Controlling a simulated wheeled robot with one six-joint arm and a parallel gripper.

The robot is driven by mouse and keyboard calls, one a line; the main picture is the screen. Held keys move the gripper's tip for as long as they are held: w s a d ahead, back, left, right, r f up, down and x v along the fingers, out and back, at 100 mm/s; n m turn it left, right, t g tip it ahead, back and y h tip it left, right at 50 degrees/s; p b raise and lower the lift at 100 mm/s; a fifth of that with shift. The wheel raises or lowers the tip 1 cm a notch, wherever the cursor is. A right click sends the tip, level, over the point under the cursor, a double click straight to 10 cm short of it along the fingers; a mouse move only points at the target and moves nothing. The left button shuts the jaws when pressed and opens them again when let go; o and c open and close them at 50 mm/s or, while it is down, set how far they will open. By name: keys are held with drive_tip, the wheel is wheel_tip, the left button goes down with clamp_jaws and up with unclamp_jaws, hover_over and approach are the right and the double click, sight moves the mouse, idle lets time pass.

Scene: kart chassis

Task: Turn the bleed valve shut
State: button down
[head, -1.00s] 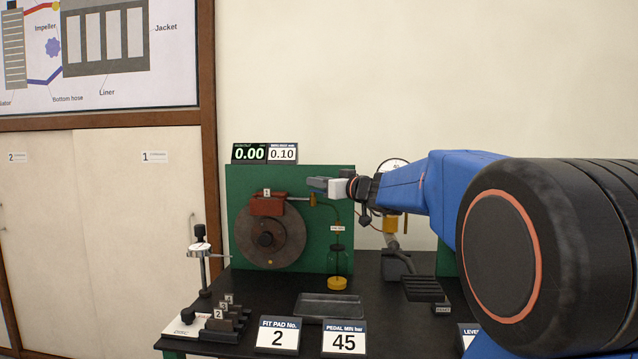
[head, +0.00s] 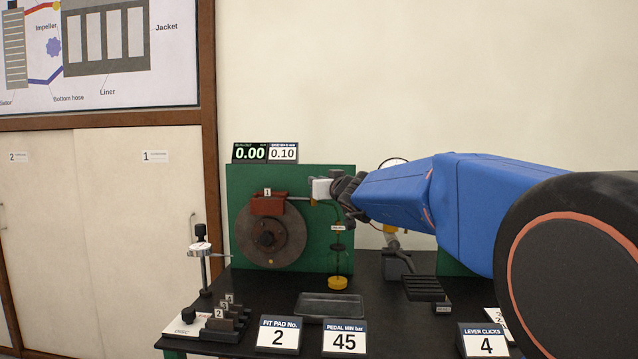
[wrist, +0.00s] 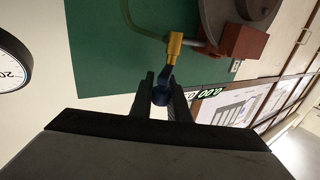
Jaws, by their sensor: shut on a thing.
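The bleed valve shows in the wrist view as a blue handle (wrist: 161,94) joined to a brass-yellow fitting (wrist: 174,46). The fitting sits between the red caliper (wrist: 241,42) and a pale hose. My gripper (wrist: 162,98) has one dark finger on each side of the blue handle and is shut on it. In the head view my gripper (head: 318,194) is at the upper right of the brake disc (head: 271,240), by the red caliper (head: 268,204).
A grey tray (head: 330,306), numbered pads (head: 224,318) and a dial gauge stand (head: 200,250) are on the black bench. The green board (head: 240,190) is close behind my gripper.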

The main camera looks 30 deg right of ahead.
drive_tip(key=shift+r+m+h, duration=0.1)
drive_tip(key=shift+m+h, duration=0.2)
drive_tip(key=shift+h, duration=0.2)
idle(0.4)
drive_tip(key=c, duration=1.7)
unclamp_jaws()
drive_tip(key=s+a, duration=0.1)
drive_tip(key=s, duration=1)
drive_tip(key=s+a, duration=0.1)
drive_tip(key=s, duration=0.5)
drive_tip(key=shift+s+a, duration=0.1)
drive_tip(key=shift+a, duration=0.25)
